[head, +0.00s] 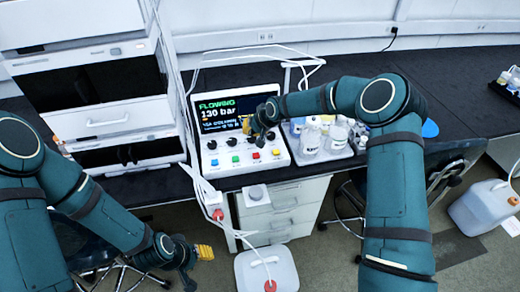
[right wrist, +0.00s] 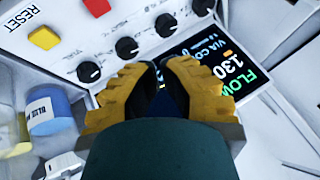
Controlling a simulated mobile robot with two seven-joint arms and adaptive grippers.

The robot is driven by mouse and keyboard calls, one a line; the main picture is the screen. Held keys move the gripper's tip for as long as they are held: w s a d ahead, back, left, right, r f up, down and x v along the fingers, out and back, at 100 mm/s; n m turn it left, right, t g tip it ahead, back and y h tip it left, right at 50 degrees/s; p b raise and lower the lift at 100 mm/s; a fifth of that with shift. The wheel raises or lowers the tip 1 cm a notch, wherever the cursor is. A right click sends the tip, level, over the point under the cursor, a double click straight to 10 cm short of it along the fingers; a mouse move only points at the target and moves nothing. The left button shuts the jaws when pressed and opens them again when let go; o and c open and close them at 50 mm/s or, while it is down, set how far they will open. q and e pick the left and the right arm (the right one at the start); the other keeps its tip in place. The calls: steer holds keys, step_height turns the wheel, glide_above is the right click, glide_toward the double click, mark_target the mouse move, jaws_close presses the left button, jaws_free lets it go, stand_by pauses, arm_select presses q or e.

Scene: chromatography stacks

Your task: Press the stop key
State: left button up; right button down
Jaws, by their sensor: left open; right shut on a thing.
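The control unit (head: 221,179) stands at the bench's front, with a lit screen reading FLOWING and 130 bar, a row of black knobs and several coloured keys. The red key (head: 256,156) lies left of the yellow key (head: 276,152); no stop label is legible. In the right wrist view the red key (right wrist: 97,5) is cut by the top edge, and the yellow key (right wrist: 43,37) sits by RESET. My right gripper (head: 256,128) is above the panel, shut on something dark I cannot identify. My left gripper (head: 203,252) is open, low in front of the bench.
Clear bottles (head: 310,138) stand in a tray right of the unit, close to my right arm. Stacked instrument modules (head: 105,110) rise at left. White tubing (head: 205,190) hangs by the unit. A white canister (head: 268,272) stands on the floor.

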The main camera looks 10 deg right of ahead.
steer(key=shift+r, duration=0.1)
stand_by(0.4)
steer(key=b, duration=0.4)
glide_above(256, 156)
steer(key=w+a, duration=0.1)
step_height(256, 156, down, 8)
steer(key=shift+w+a+r, duration=0.1)
steer(key=shift+r, duration=0.1)
arm_select(q)
steer(key=shift+s+d+f+b, duration=0.15)
steer(key=shift+s+f, duration=0.1)
steer(key=shift+f, duration=0.55)
steer(key=shift+s+a+f+b, duration=0.15)
steer(key=shift+s+f, duration=0.15)
steer(key=shift+f, duration=0.5)
steer(key=shift+s+d+f+b, duration=0.15)
steer(key=shift+s+f, duration=0.1)
steer(key=shift+f, duration=0.55)
arm_select(e)
steer(key=shift+f, duration=0.65)
arm_select(q)
steer(key=shift+f+b, duration=0.5)
arm_select(e)
steer(key=shift+f, duration=0.45)
